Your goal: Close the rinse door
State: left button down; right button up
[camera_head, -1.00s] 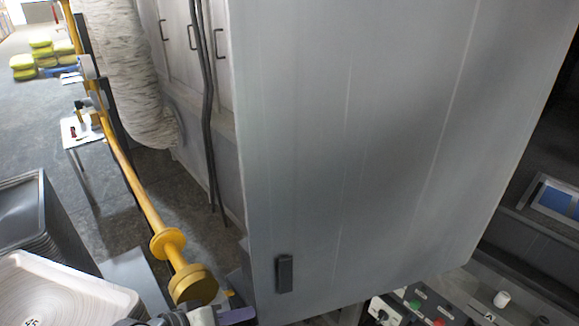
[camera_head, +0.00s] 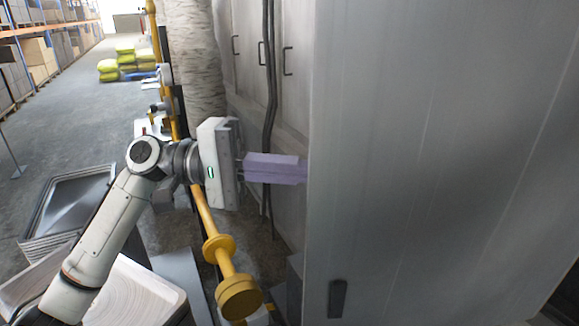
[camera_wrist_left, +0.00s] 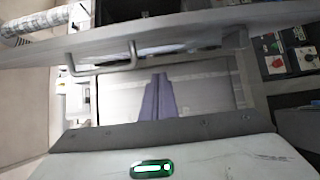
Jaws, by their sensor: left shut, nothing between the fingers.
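The large grey door panel (camera_head: 430,150) fills the right of the head view, standing upright. A small black handle (camera_head: 338,298) sits low near its left edge. My left gripper (camera_head: 304,171) has its purple fingers shut with nothing between them. They point right, and their tips reach the panel's left edge. I cannot tell whether they touch it or pass behind it. In the left wrist view the shut fingers (camera_wrist_left: 158,95) point toward a wide grey metal band (camera_wrist_left: 190,32) with a bent bar handle (camera_wrist_left: 103,60). My right gripper does not show.
A yellow pipe with a round end (camera_head: 240,296) stands below my left arm. Stacked trays (camera_head: 70,205) are at the left. Grey cabinets with dark hoses (camera_head: 269,110) stand behind the gripper. A control panel with buttons (camera_wrist_left: 285,50) shows in the left wrist view. Open floor lies far left.

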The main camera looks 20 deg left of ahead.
aim_at(351, 191)
pick_arm(q)
jog(key=shift+s+d+p, duration=0.2)
jog(key=shift+s+d, duration=0.15)
jog(key=shift+d, duration=0.75)
jog(key=shift+s+d+p, duration=0.25)
jog(key=shift+s+d, duration=0.05)
jog(key=shift+d, duration=0.85)
jog(key=shift+s+d+p, duration=0.2)
jog(key=shift+s+d, duration=0.15)
jog(key=shift+d, duration=0.75)
